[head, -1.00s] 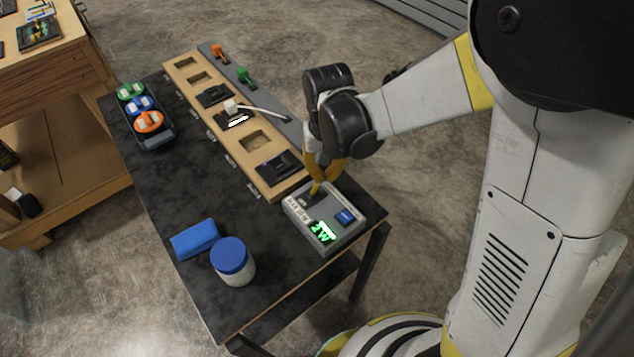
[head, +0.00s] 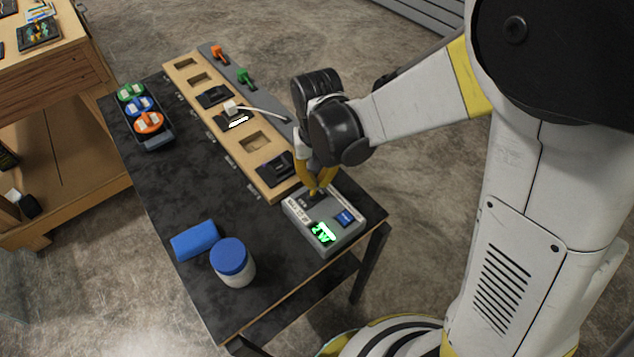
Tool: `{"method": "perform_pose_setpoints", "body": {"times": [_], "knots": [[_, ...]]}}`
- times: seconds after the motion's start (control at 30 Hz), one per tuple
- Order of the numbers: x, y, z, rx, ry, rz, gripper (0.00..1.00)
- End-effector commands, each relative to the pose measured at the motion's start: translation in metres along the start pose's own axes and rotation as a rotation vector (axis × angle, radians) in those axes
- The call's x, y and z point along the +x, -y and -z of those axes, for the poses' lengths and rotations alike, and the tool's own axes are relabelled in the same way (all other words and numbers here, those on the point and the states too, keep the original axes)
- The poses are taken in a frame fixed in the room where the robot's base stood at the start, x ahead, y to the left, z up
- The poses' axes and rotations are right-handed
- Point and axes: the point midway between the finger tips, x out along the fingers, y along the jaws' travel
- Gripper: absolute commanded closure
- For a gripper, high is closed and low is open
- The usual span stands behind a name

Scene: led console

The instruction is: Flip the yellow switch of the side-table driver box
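The grey driver box (head: 345,240) sits at the right front corner of the dark side table (head: 190,205). Its top carries a lit green readout that looks like "2W" (head: 323,233) and a small blue panel (head: 345,217). My gripper (head: 316,188) points down with its yellow fingers at the box's back left part, touching or just above a dark patch there. The yellow switch cannot be told apart from the yellow fingertips. The fingertips look close together, but the frame is too small to show whether they are shut or hold anything.
A wooden slotted board (head: 240,135) with dark modules and a white cable runs behind the box. A blue-lidded jar (head: 233,262) and a blue block (head: 195,239) stand front left. A tray (head: 158,141) holds coloured round items at the back left. The table's left middle is clear.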

Motion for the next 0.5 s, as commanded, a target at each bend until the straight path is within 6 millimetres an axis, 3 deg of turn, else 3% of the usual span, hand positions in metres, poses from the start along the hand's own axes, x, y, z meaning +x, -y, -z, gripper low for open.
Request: {"method": "perform_pose_setpoints", "body": {"times": [0.5], "knots": [[0.000,0.014,-0.008,-0.001,0.000,0.000,1.00]]}}
